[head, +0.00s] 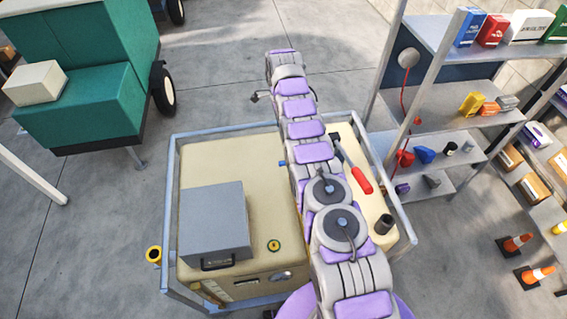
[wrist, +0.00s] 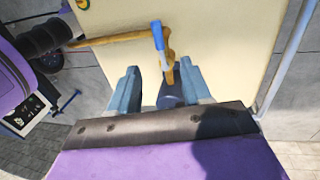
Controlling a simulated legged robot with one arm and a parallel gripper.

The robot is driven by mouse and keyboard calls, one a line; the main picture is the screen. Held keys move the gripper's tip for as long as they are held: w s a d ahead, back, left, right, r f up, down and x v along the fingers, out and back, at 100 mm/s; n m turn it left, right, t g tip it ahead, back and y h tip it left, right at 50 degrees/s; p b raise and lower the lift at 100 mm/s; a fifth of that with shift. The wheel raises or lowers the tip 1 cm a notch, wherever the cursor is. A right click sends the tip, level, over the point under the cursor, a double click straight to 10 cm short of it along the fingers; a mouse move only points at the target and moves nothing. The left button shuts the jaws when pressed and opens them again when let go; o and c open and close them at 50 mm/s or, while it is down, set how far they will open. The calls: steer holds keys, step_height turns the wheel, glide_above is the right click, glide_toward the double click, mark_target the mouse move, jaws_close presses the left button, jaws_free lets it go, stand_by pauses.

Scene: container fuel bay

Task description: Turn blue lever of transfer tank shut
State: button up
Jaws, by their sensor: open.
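The transfer tank (head: 225,160) is a cream box inside a grey tube frame, below my arm in the head view. Its cream wall (wrist: 215,40) fills the middle of the wrist view. The blue lever (wrist: 158,35) stands upright in the wrist picture on a brass valve and pipe (wrist: 125,38). My gripper (wrist: 158,67) is open, its two blue-grey fingers apart below the lever in the picture. The lower end of the brass piece and a dark blue round part (wrist: 170,96) show between the fingers; contact cannot be told.
A grey box (head: 213,222) and a red-handled nozzle (head: 361,180) are on the tank. Shelves (head: 440,120) stand right, a green machine (head: 85,100) left. The concrete floor beyond the tank is open.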

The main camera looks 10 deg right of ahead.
steer(key=shift+s+f+b, duration=0.6)
steer(key=shift+f+b, duration=2.05)
steer(key=shift+b, duration=0.35)
steer(key=shift+s+f+b, duration=0.6)
steer(key=shift+f+b, duration=2)
steer(key=shift+b, duration=0.45)
steer(key=shift+s+f+b, duration=0.6)
steer(key=shift+f+b, duration=2.05)
steer(key=shift+b, duration=0.35)
steer(key=shift+c, duration=0.4)
jaws_close()
